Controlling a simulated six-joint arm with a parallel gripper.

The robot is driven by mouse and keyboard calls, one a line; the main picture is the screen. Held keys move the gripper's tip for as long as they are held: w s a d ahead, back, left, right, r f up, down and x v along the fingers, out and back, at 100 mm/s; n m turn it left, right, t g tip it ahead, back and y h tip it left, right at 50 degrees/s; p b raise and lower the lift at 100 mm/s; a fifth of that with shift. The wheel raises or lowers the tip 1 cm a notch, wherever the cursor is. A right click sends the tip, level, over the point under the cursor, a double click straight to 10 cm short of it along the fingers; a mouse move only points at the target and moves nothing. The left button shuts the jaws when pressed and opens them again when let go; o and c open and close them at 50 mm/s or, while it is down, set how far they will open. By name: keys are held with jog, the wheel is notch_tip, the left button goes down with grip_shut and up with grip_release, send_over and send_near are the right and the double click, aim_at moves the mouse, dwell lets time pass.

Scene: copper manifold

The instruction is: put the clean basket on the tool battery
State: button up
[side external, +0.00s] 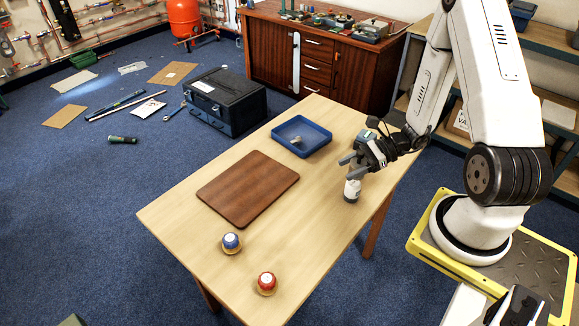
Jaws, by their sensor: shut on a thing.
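My gripper (352,167) is over the right side of the wooden table, pointing down. Its fingers are shut on a small white item with a greyish lower part (352,190). The fingers cover its top, and I cannot tell whether its bottom touches the table. A dark grey-green block (366,138) shows just behind my gripper; it may be the tool battery, but I cannot tell whether it is separate from the gripper. I cannot make out which thing is the clean basket. A blue tray (277,135) lies at the table's far end with a small pale item (297,141) in it.
A brown board (248,188) lies mid-table. A blue-topped item (231,241) and a red-topped item (266,281) stand on round bases near the front. The table (315,200) is bare between the board and my gripper. A black toolbox (226,101) is on the floor.

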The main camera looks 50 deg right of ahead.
jog(key=shift+w+d+r+m+t+h, duration=0.25)
jog(key=shift+w+d+m+t+h, duration=0.15)
jog(key=shift+w+d+m+t, duration=0.15)
jog(key=s+d+r+m+t+h, duration=0.1)
jog(key=d+r+m+h, duration=0.2)
jog(key=d+m+h, duration=0.4)
jog(key=s+d+r+m+t+h, duration=0.1)
jog(key=d+r+m+t+h, duration=0.1)
jog(key=d+m+h, duration=0.6)
jog(key=shift+d+r+h, duration=0.5)
jog(key=shift+d+h, duration=0.2)
jog(key=shift+d, duration=0.9)
send_over(365, 132)
jog(key=f, duration=0.8)
jog(key=shift+s+a+f, duration=0.15)
jog(key=shift+s+a, duration=0.15)
jog(key=shift+s, duration=0.05)
jog(key=shift+w+d+f, duration=0.3)
jog(key=shift+w+f, duration=0.05)
jog(key=shift+f, duration=0.15)
